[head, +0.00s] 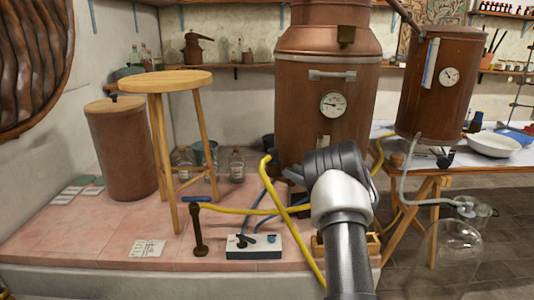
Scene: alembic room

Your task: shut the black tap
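A low white block with a dark blue base (254,247) sits on the pink tiled platform, left of my arm. On it are two small handles: a black one (241,240), which looks like the black tap, and a blue one (271,239) to its right. They are too small to tell how far either is turned. My arm rises from the bottom, right of the block, and ends in a dark joint in front of the large copper still (322,130). My gripper's fingers do not show; the arm hides them.
A yellow hose (240,211) crosses above the block, and another runs down beside my arm. A brown standpipe (197,230) with a blue lever (196,199) stands left. A wooden stool (180,82) is behind it. A glass vessel (446,262) stands at lower right.

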